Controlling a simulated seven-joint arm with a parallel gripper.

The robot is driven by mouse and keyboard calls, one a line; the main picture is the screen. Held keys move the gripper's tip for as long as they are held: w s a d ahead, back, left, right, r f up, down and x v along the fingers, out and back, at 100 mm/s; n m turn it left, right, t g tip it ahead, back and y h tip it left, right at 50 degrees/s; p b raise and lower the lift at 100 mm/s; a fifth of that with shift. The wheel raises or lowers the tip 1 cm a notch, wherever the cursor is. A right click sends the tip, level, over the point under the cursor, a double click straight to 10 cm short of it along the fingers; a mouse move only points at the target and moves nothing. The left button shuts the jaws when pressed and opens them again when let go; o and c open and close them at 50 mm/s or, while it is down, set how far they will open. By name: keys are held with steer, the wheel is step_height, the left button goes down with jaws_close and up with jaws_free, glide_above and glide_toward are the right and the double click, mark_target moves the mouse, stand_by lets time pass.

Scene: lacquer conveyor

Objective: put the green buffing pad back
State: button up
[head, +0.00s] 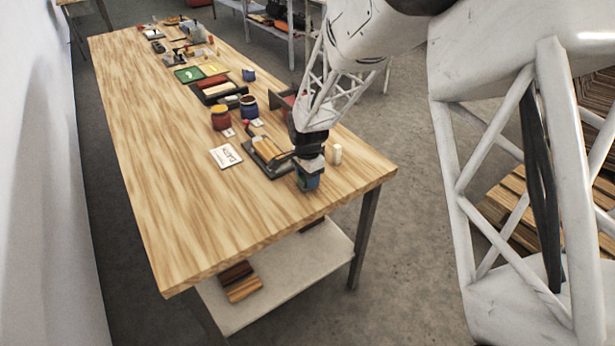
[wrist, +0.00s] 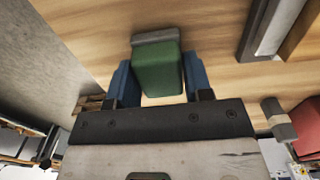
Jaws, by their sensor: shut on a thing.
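My gripper (head: 308,184) is low over the near right end of the wooden table (head: 165,150). In the wrist view its two blue fingers are shut on the green buffing pad (wrist: 157,72), a green block with a grey layer at its far end. In the head view the pad is mostly hidden by the fingers; I cannot tell whether it touches the table. Just left of the gripper is a dark tray (head: 283,171) with tan and orange pieces in it. Its edge also shows at the upper right of the wrist view (wrist: 246,45). A card reading "PADS" (head: 226,156) lies left of the tray.
A red jar (head: 220,117) and a dark blue jar (head: 249,106) stand beyond the tray. More trays and tools line the table's far right side. The table's left half is clear.

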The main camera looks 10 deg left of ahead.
steer(key=shift+f, duration=0.15)
steer(key=o, duration=0.9)
step_height(320, 180, up, 12)
stand_by(0.6)
stand_by(0.4)
stand_by(0.3)
